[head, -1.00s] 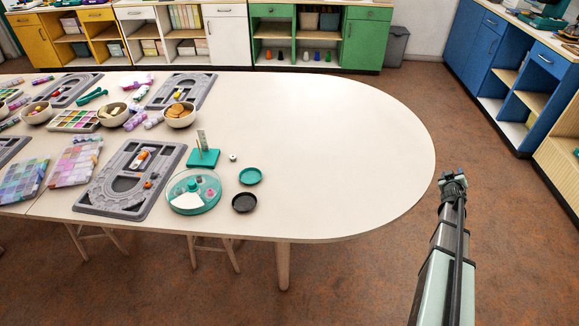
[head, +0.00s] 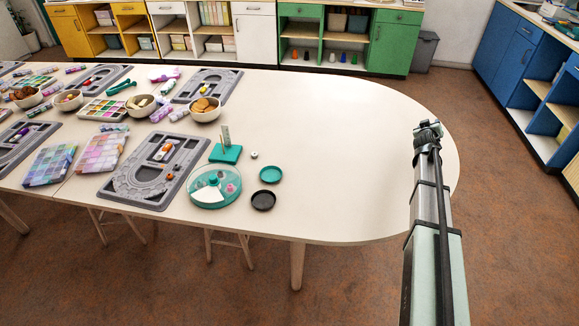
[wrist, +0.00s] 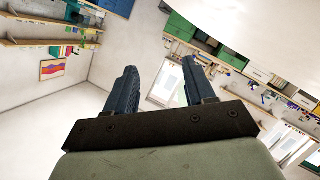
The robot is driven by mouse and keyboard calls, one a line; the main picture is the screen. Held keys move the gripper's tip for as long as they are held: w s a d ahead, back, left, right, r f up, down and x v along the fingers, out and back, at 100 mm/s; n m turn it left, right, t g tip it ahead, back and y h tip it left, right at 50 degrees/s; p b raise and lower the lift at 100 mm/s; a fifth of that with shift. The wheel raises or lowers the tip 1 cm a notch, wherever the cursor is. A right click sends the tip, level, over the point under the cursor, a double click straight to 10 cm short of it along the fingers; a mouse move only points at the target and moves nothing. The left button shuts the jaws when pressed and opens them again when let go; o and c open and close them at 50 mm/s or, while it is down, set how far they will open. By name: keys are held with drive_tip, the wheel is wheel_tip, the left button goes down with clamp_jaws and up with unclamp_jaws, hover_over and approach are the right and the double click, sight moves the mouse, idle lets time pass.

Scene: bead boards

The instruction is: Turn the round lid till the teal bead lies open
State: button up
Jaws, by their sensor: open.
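The round teal container (head: 215,203) sits on the table near its front edge. Its round lid looks see-through and has a white wedge (head: 208,195) at the front left. A pink bit (head: 231,188) and a small dark bit show inside or on it; I cannot make out a teal bead. My gripper (head: 427,127) is at the right end of the table, well to the right of the container, and touches nothing. In the wrist view its two dark fingers (wrist: 158,70) are apart and empty, with only room walls and cabinets behind them.
A teal dish (head: 270,174) and a black dish (head: 263,200) lie right of the container. A teal stand (head: 225,153) is behind it, and a small white bead (head: 254,155) lies nearby. A grey bead board (head: 110,185) is to the left. The table's right half is clear.

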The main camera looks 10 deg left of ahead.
drive_tip(key=s+a+r+g+y, duration=0.1)
drive_tip(key=a+r+g+y, duration=0.1)
drive_tip(key=a, duration=2)
drive_tip(key=n+g+y, duration=0.6)
drive_tip(key=g, duration=0.3)
approach(213, 177)
drive_tip(key=x, duration=0.8)
drive_tip(key=shift+w+a+f, duration=0.15)
drive_tip(key=shift+w+f, duration=0.05)
drive_tip(key=shift+c, duration=0.4)
clamp_jaws()
